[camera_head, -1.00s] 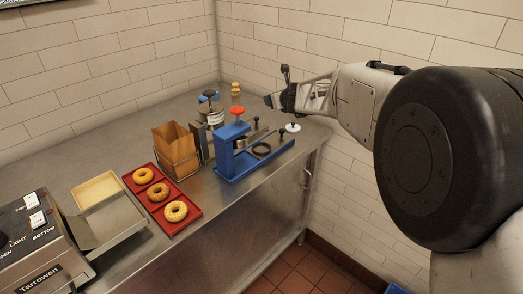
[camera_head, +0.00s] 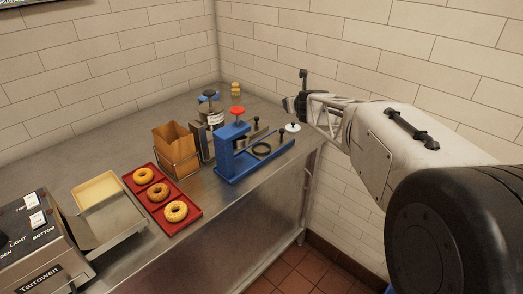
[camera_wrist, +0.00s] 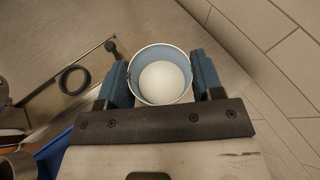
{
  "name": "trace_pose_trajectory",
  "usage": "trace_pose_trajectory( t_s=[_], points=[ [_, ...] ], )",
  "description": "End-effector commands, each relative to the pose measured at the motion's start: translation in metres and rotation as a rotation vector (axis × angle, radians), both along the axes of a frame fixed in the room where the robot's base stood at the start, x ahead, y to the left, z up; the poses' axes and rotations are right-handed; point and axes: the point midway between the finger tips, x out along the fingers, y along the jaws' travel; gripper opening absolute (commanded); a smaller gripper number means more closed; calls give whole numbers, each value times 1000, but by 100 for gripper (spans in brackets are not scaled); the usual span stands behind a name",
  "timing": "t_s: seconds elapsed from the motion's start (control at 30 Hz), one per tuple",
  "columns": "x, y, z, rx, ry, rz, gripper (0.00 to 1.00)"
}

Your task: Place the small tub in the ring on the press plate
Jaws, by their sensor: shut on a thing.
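The small tub (camera_wrist: 147,62) is between my gripper's blue fingers (camera_wrist: 162,85) in the wrist view, with its open top facing the camera. It has a pale rim, a light blue inner wall and a white round area inside. My gripper is shut on it. The black ring (camera_head: 262,155) lies on the press plate, in front of and left of my gripper. The ring (camera_wrist: 62,77) also shows left of the tub in the wrist view.
A red-knobbed lever (camera_head: 238,112) tops the press. Left are a paper-bag holder (camera_head: 176,150), a red tray (camera_head: 185,222) with bagels, and a toaster (camera_head: 35,245). The counter's right edge is close.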

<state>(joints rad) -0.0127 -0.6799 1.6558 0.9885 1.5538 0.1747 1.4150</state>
Motion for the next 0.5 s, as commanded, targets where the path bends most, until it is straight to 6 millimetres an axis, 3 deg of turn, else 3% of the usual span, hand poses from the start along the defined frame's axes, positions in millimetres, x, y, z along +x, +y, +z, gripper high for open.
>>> trace_pose_trajectory(
  t_s=[0.5],
  points=[
    [-30,-5,-22,0,0,68,33]
  ],
)
